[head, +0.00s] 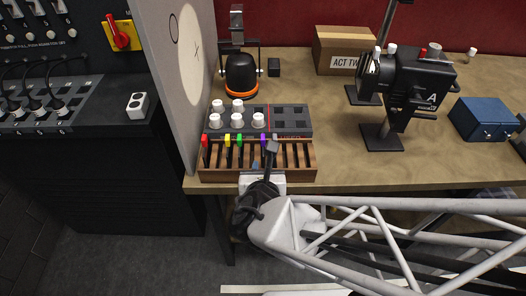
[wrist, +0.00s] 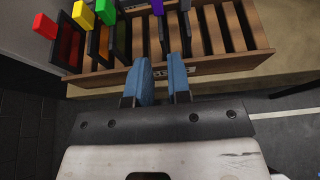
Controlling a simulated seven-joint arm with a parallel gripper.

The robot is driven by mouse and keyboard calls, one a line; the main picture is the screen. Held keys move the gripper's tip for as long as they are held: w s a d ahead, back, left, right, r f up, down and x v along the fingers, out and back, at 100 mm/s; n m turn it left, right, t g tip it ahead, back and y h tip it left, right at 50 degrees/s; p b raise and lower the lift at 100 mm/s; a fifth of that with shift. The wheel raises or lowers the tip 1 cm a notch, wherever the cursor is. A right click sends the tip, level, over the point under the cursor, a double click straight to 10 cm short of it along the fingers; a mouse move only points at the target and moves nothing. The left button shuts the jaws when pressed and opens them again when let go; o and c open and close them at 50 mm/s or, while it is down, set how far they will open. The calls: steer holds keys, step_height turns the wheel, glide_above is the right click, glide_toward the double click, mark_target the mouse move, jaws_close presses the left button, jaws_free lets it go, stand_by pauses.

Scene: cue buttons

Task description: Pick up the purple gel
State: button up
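The purple gel (head: 263,138) stands upright in a slot of the wooden rack (head: 210,175), its purple tab on top. In the wrist view its purple tab (wrist: 157,7) is at the top edge, and its dark frame drops toward the gap between my fingers. My gripper (head: 262,165) is at the rack's front side. In the wrist view my gripper (wrist: 163,60) shows two blue fingers parted, with an open gap. The purple gel lies beyond the fingertips, roughly in line with the gap. Whether the fingers touch its frame I cannot tell.
Red (wrist: 45,25), yellow (wrist: 83,14) and green (wrist: 105,11) gels stand left of the purple one. Behind the rack is a panel with white knobs (head: 238,105). Slots at the rack's right are empty.

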steer(key=shift+w, duration=0.1)
steer(key=shift+x, duration=1.2)
steer(key=shift+w+f, duration=0.1)
steer(key=shift+w, duration=0.05)
steer(key=shift+x, duration=2.4)
steer(key=shift+d+f, duration=0.1)
steer(key=shift+d, duration=0.05)
steer(key=shift+c, duration=0.5)
jaws_close()
